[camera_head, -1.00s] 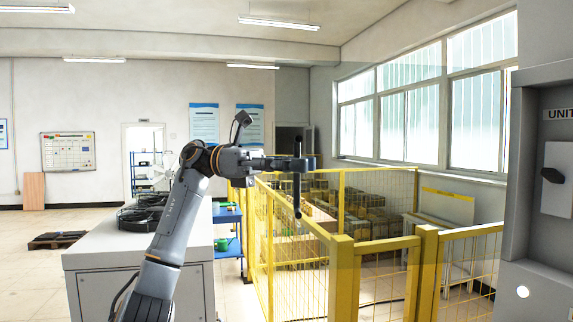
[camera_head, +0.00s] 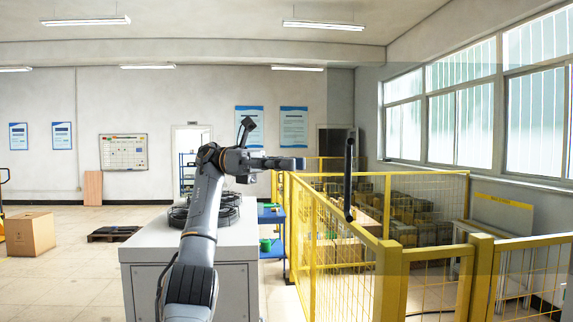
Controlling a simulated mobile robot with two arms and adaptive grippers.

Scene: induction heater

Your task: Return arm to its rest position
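My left arm comes up from the bottom of the view and bends right at its elbow. My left gripper (camera_head: 298,163) is at its right end, seen side-on in the air above the far end of the grey bench and the yellow fence. Its fingers are too small and edge-on to tell open from shut. A dark upright bar (camera_head: 349,175) shows to the right of the gripper, with a visible gap between them. What supports the bar cannot be seen. My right gripper is not in view.
A grey bench (camera_head: 140,290) with black coiled items (camera_head: 228,205) stands behind my arm. A yellow mesh fence (camera_head: 390,275) closes off the right, with several boxes behind it. A cardboard box (camera_head: 30,233) and a dark pallet (camera_head: 113,234) are on the left. Open floor lies between.

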